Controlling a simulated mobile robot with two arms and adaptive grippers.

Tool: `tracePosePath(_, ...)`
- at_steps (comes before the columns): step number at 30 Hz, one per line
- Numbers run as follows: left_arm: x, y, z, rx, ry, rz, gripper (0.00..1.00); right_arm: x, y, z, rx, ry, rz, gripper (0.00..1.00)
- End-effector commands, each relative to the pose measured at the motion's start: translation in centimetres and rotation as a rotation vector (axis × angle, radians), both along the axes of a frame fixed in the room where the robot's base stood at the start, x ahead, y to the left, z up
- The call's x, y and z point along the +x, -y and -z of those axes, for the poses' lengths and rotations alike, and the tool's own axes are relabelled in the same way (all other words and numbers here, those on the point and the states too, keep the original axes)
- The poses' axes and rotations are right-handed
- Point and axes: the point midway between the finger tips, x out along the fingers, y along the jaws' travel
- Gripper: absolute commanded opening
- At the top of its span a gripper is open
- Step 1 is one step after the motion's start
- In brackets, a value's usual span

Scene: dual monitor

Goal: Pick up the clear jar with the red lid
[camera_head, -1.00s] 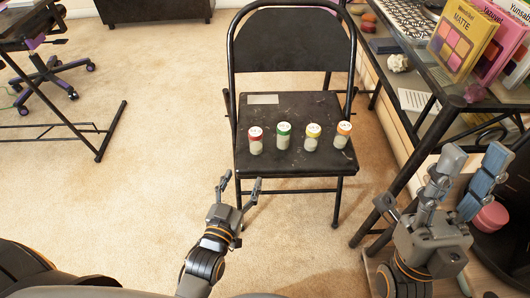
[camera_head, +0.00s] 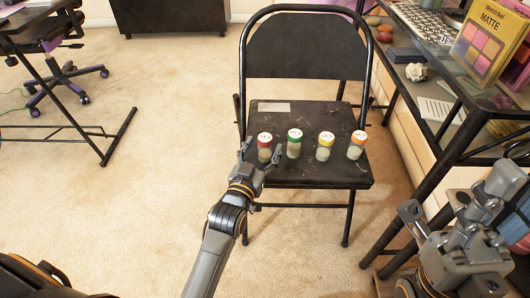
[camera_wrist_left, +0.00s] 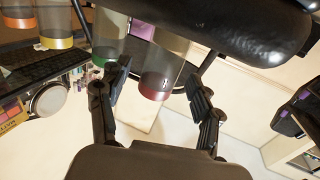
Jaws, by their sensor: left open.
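The clear jar with the red lid (camera_head: 265,152) stands upright on the black chair seat, leftmost in a row of jars. In the left wrist view, which is upside down, its red lid (camera_wrist_left: 157,90) lies between my fingers. My left gripper (camera_head: 260,158) is open at the seat's front left, its fingers to either side of this jar, which seems not to be gripped. It also shows in the left wrist view (camera_wrist_left: 158,78). My right gripper (camera_head: 480,205) is at the lower right, away from the jars; its fingers overlap, so their opening is unclear.
Jars with green (camera_head: 294,144), yellow (camera_head: 324,147) and orange lids (camera_head: 357,145) stand to the right on the seat (camera_head: 310,176). The chair's backrest (camera_head: 300,45) rises behind. A glass desk (camera_head: 420,80) stands to the right.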

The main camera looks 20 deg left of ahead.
Motion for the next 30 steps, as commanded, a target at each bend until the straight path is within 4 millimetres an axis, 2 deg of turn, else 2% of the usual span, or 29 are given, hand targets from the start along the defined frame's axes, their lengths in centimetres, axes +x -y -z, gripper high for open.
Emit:
tracePosePath(4,1.6,0.1,0.2,0.000,0.000,0.000,0.65,0.2,-0.1,-0.1,-0.001,0.023,0.002,0.40)
tracePosePath(11,1.8,0.1,0.1,0.000,-0.003,0.000,0.65,0.2,-0.1,-0.3,-0.003,0.022,0.001,0.40)
tracePosePath(12,1.8,0.1,0.1,0.000,-0.002,0.000,0.63,0.2,-0.1,-0.3,-0.003,0.022,0.001,0.40)
tracePosePath(18,1.7,0.1,0.1,-0.001,-0.002,0.000,0.22,0.2,-0.1,-0.3,-0.003,0.022,0.001,0.40)
tracePosePath(21,1.7,0.1,0.1,-0.001,-0.002,0.000,0.06,0.2,-0.1,-0.3,-0.003,0.022,0.001,0.40)
tracePosePath(30,1.7,0.1,-0.1,-0.001,-0.001,0.000,0.06,0.2,-0.1,-0.4,-0.002,0.023,0.000,0.40)
